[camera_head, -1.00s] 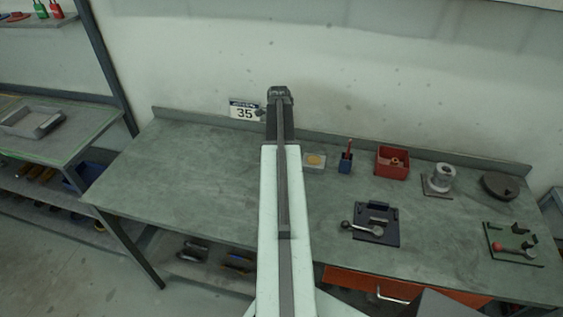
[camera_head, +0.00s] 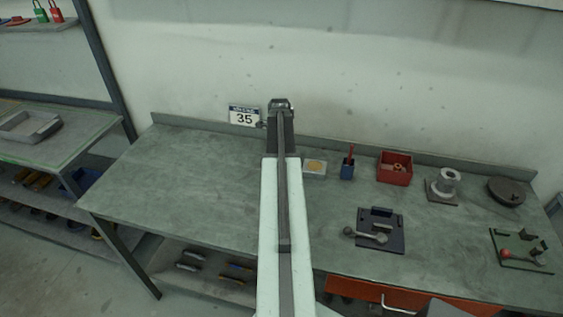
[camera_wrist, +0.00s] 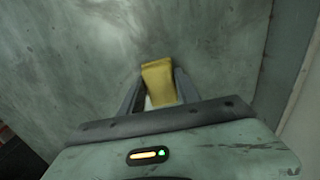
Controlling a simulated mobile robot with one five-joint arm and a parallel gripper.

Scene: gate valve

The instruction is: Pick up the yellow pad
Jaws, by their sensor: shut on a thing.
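A yellow pad (camera_wrist: 158,80) shows in the wrist view, between the two fingers of my gripper (camera_wrist: 160,90). The fingers are shut on it, and its upper part sticks out past them. Behind it in that view is the grey-green bench top; whether the pad touches the bench I cannot tell. In the head view my arm reaches out over the back of the bench, and the arm hides the gripper's fingers and the pad.
The bench (camera_head: 190,190) is clear on the left. Right of my arm stand a small tray with a tan disc (camera_head: 315,167), a blue cup (camera_head: 347,168), a red bin (camera_head: 394,168), a flanged part (camera_head: 443,185) and a dark fixture (camera_head: 380,229).

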